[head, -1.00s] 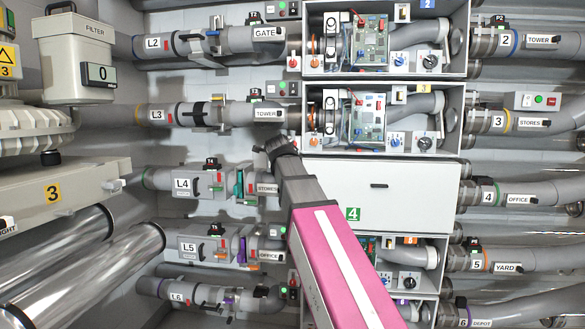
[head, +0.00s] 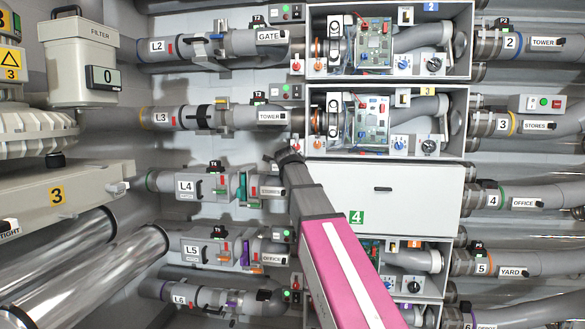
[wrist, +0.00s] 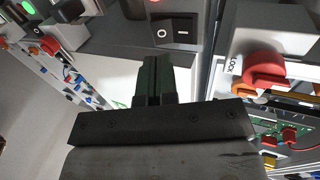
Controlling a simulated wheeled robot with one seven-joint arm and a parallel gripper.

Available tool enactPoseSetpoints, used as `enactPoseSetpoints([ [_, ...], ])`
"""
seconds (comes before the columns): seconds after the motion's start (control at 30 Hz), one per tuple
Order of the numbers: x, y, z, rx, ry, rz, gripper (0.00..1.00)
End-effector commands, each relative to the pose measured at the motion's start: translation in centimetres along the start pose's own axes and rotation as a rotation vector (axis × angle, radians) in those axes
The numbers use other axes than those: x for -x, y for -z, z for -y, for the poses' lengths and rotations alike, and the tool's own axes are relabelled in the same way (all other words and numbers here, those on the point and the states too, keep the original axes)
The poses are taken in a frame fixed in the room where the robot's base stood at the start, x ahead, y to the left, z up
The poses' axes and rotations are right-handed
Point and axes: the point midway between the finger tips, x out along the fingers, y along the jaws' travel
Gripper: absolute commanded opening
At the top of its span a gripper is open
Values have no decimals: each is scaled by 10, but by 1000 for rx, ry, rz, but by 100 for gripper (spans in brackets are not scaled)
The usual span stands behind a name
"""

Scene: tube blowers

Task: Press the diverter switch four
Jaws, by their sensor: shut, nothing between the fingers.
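My gripper (head: 284,156) is at the left of the closed white line-four cover (head: 385,200) with the green 4, near the upper left corner. In the wrist view my gripper (wrist: 153,75) is shut and empty, its dark fingers pointing at a grey housing. A black rocker switch (wrist: 172,32) marked with a circle and a dash sits just beyond the fingertips. No number shows beside it, so I cannot tell its line. Contact cannot be told. In the head view my arm hides this spot. The L4 tube unit (head: 210,185) is left of my gripper.
An open bay (head: 385,118) for line three, with circuit board and knobs, lies above the cover. In the wrist view a red knob (wrist: 265,68) by a LOCK label is close on the right, and a lit green button (wrist: 28,7) is at the upper left.

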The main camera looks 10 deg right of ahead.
Motion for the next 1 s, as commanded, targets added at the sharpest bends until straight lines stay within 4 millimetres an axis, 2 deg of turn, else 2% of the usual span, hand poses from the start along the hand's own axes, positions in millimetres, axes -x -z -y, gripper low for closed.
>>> enactPoseSetpoints([
  [0.03,-12,-1,1,0,-2,-1,0],
  [0.1,-23,-1,1,0,-2,0,0],
  [0.3,-44,-1,0,0,-2,0,0],
  [0.8,-50,0,-1,0,1,1,0],
  [1.0,-55,0,-1,-2,55,-2,0],
])
